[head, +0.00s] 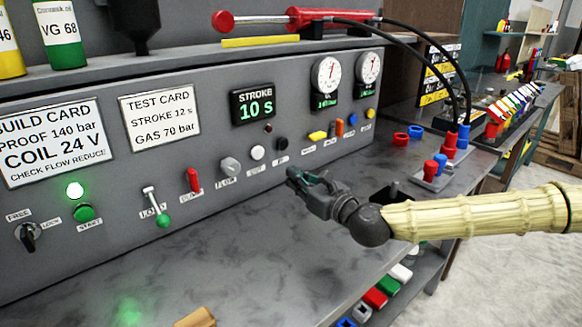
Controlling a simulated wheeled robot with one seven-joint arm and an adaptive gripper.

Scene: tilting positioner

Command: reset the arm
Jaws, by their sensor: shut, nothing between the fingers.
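My gripper (293,174) is shut and empty. It is dark grey-green and sits at the end of my arm, which comes in from the right in a pale yellow ribbed sleeve (480,215). The fingers point left toward the grey control panel (330,160), above the grey worktop (250,240). I cannot tell whether the fingertips touch the panel.
Red and blue fittings (440,163) stand right of my gripper. Black hoses (440,45) arch behind them. The worktop's front is mostly clear.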

